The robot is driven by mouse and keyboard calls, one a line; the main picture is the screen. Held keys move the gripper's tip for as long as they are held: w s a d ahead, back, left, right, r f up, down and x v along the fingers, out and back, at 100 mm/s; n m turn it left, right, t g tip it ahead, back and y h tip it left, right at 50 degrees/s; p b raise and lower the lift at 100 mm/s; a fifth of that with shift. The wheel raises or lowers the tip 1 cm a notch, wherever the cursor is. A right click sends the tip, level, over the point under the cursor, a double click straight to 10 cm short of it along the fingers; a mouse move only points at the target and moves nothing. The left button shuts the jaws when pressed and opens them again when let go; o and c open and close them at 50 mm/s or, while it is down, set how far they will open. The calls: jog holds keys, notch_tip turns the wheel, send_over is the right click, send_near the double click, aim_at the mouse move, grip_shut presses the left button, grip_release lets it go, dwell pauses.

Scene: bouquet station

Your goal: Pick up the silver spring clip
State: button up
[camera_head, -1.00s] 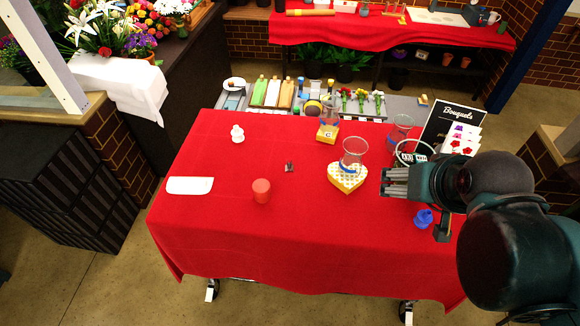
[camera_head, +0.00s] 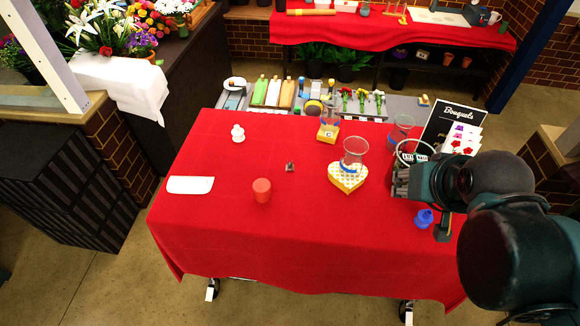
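A small dark grey piece (camera_head: 290,167) stands alone near the middle of the red-covered table. It looks like the silver spring clip, but it is too small to be sure. My gripper (camera_head: 398,182) is at the right side of the table, beside a clear glass vessel and well to the right of the grey piece. Its fingers are bunched and seen at a poor angle, so I cannot tell whether they are open. I see nothing held in it.
A glass on a yellow heart-shaped box (camera_head: 347,178) stands between my gripper and the grey piece. A red cylinder (camera_head: 261,191), a white figure (camera_head: 238,134) and a white card (camera_head: 190,185) are to the left. A blue object (camera_head: 424,219) is below my gripper. The front middle is clear.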

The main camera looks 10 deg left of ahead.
jog(key=shift+w, duration=0.1)
jog(key=m+g, duration=0.7)
jog(key=m, duration=0.9)
send_over(290, 162)
jog(key=f, duration=2)
jog(key=shift+d+f+b, duration=0.2)
jog(key=shift+f+b, duration=0.15)
jog(key=shift+b, duration=0.05)
jog(key=shift+a+f+m, duration=0.25)
jog(key=shift+f+m, duration=0.05)
jog(key=shift+f, duration=0.05)
jog(key=shift+f, duration=0.1)
jog(key=shift+f, duration=1.15)
